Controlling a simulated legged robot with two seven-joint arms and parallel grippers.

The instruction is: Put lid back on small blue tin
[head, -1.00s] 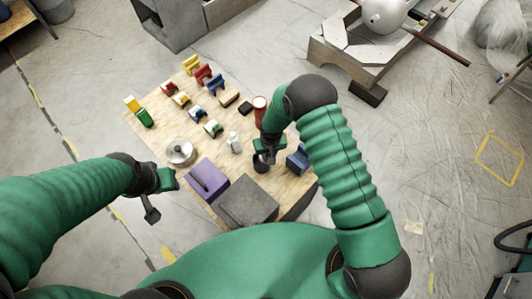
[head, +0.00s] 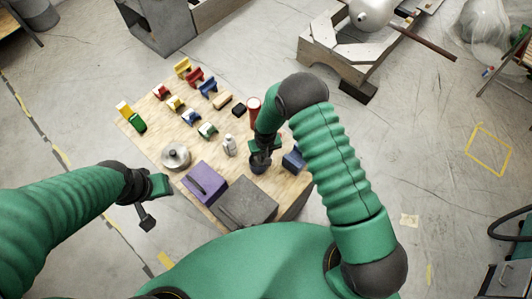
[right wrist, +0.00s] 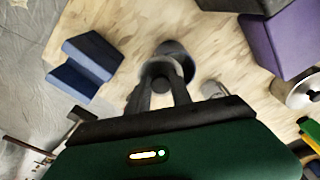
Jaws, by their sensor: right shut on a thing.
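The small blue tin (head: 259,167) stands on the wooden board, dark and partly hidden under my right gripper (head: 262,150). In the right wrist view the tin (right wrist: 178,55) shows as a dark round shape just beyond my right fingertips (right wrist: 158,80). The right gripper is shut on a greyish round piece, apparently the lid (right wrist: 156,68), which overlaps the tin in that view. I cannot tell whether lid and tin touch. My left gripper (head: 154,203) is open and empty, in the air left of the board.
A purple box (head: 205,180) and a dark grey box (head: 245,203) stand at the board's near side. A blue block (head: 293,159) is right of the tin, a white bottle (head: 229,146) left, a red can (head: 253,108) behind.

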